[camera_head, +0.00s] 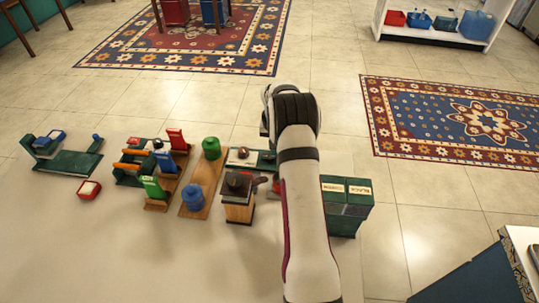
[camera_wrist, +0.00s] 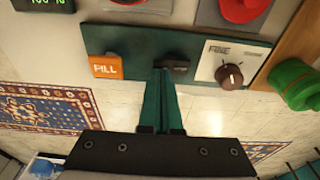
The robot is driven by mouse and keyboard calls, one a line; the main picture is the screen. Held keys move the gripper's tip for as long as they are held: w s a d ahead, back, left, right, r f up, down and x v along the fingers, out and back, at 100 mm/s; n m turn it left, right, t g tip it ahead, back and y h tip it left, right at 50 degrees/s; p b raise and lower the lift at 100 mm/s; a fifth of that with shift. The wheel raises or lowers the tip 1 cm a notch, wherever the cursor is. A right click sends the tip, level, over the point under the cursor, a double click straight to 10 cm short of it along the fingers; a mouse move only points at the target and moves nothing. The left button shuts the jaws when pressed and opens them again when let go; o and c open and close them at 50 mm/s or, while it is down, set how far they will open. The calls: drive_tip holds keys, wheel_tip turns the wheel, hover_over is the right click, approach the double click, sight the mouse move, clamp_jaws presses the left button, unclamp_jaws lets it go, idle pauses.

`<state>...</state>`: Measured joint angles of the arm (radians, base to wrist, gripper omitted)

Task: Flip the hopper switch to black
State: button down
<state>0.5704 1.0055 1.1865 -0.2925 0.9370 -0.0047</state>
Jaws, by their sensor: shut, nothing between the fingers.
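The green hopper box (camera_head: 345,212) stands right of my arm in the head view, with two labelled compartments on top; one label reads BLACK (camera_head: 358,190). In the wrist view, a dark green panel (camera_wrist: 120,50) carries an orange FILL button (camera_wrist: 105,67), a small dark switch (camera_wrist: 176,66) and a dial (camera_wrist: 230,76) marked FINE. My gripper (camera_wrist: 165,72) is shut and empty, with its green fingertips at the dark switch, touching or very close. The fingers hide part of the switch, and its position is unclear. In the head view my arm hides the gripper tips.
A green knob (camera_wrist: 292,84) on a wooden board is right of the panel in the wrist view. The table's left front is clear.

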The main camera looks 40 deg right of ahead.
drive_tip(key=shift+f, duration=0.35)
drive_tip(key=shift+r, duration=3.55)
